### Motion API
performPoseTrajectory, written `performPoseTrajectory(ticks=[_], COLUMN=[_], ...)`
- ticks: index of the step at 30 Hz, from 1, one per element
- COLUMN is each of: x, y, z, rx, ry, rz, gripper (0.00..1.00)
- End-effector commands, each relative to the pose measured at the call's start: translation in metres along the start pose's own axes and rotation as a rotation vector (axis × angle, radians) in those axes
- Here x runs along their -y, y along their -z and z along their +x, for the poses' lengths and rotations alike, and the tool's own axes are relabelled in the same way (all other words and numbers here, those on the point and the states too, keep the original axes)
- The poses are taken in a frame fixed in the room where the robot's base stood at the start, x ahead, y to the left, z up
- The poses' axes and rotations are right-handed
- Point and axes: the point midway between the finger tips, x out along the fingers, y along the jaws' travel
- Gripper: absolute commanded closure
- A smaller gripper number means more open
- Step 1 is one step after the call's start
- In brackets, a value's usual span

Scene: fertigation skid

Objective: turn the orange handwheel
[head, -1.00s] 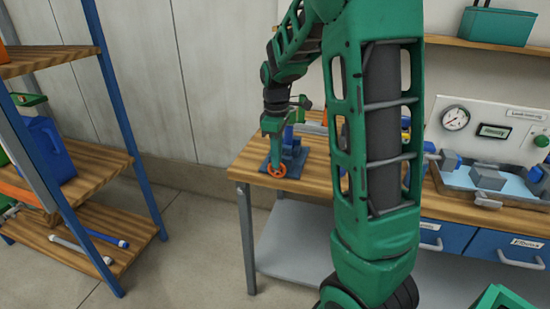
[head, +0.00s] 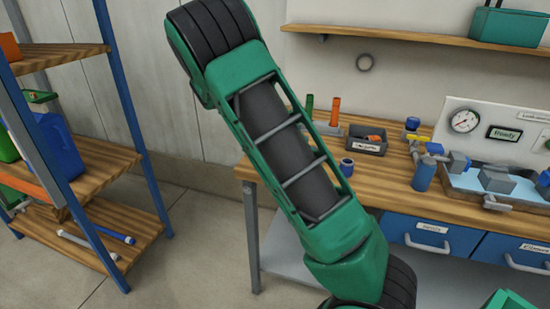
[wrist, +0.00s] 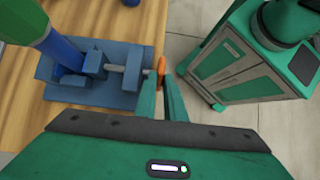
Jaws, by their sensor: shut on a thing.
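The orange handwheel (wrist: 161,66) shows edge-on in the wrist view, at the end of the grey screw of a blue vise-like fixture (wrist: 75,97). The fixture sits on the wooden bench near its edge. My gripper (wrist: 161,80) has its two green fingers on either side of the wheel, shut on its rim. The wheel's far side is partly hidden. In the head view my arm covers the place where the fixture and wheel stand, and my gripper is not visible there.
On the bench (head: 385,185) are a small dark bin (head: 367,146), a blue-rimmed cup (head: 346,168) and valve fittings (head: 424,172). A shelf rack (head: 125,160) stands at left.

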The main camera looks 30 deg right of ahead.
Motion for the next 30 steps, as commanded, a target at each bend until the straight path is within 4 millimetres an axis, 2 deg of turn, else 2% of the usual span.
performPoseTrajectory(ticks=[15, 30], x=[-0.002, -0.002], y=[0.017, 0.023], z=[0.001, 0.003], rx=[0.296, 0.435], ry=[-0.01, -0.01], rz=[-0.001, -0.004], gripper=[1.0, 1.0])
